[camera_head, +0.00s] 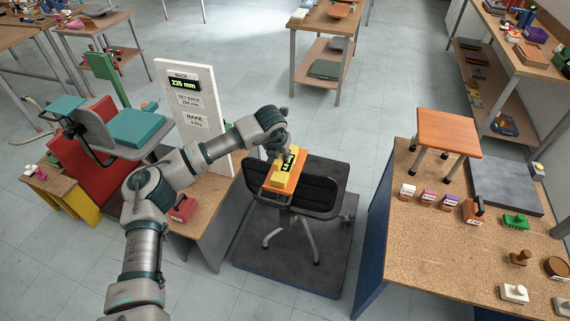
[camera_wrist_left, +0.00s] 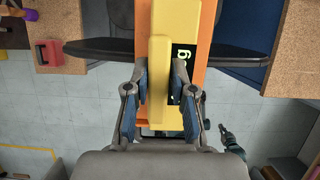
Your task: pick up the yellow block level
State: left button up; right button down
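The yellow block level (camera_head: 284,177) has a raised ridge and a dark display with green characters. It sits at the orange board (camera_head: 271,187) on the black chair (camera_head: 312,190); whether it rests there or is just clear of it, I cannot tell. My left gripper (camera_head: 281,152) is above it, partly hidden by its own wrist. In the left wrist view, my left gripper (camera_wrist_left: 160,82) has one finger on each side of the yellow block level's ridge (camera_wrist_left: 159,60), and both pads appear to touch it.
The chair stands on a dark platform (camera_head: 255,254). A white sign board (camera_head: 213,142) reading 235 mm stands behind my left arm. A teal-padded chair (camera_head: 134,127) is at left. A cork-topped bench (camera_head: 428,232) at right bears a small orange-topped stool (camera_head: 448,133) and several stamps.

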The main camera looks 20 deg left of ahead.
pick_arm(q)
jog(key=shift+f, duration=0.1)
grip_shut()
